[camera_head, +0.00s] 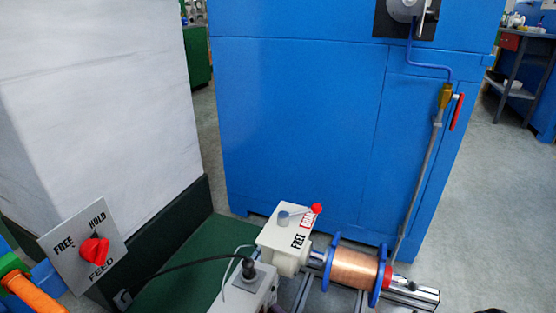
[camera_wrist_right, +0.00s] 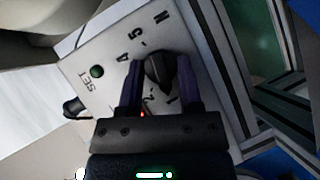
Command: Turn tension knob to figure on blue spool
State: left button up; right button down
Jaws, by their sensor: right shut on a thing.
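The black tension knob (camera_wrist_right: 158,74) is on a pale panel in the right wrist view. My right gripper (camera_wrist_right: 157,68) has one finger on each side of it and is shut on it. Printed marks 4, 5, N, 2 and 1 show around the knob; I cannot tell for sure which one it points at. The blue spool (camera_head: 375,283), wound with copper wire, lies on its side on a rail in the head view. No figure on it is readable. My left gripper is in neither view.
A green button (camera_wrist_right: 97,71) marked SET is beside the knob. A FREE/HOLD plate (camera_head: 110,234) with a red knob stands at left. A white box (camera_head: 288,240) with a red-tipped lever adjoins the spool. A blue cabinet (camera_head: 300,110) stands behind.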

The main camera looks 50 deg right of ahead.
jog(key=shift+d+r+m+g+y+p, duration=0.1)
jog(key=shift+m+g+y+p, duration=0.25)
jog(key=shift+m+y+p, duration=0.15)
jog(key=shift+d+r+m+g+y+p, duration=0.1)
jog(key=shift+m+g+y+p, duration=0.25)
jog(key=shift+m+y+p, duration=0.15)
jog(key=shift+m+g+y, duration=0.3)
jog(key=shift+m+y, duration=0.2)
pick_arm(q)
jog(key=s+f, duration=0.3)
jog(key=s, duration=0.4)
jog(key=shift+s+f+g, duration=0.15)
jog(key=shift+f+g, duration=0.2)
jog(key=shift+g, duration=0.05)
pick_arm(e)
jog(key=shift+m+y, duration=0.3)
pick_arm(q)
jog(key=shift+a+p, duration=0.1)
jog(key=shift+p, duration=0.2)
pick_arm(e)
jog(key=shift+c, duration=1.3)
grip_release()
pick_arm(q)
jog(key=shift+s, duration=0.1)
pick_arm(e)
jog(key=shift+r, duration=0.1)
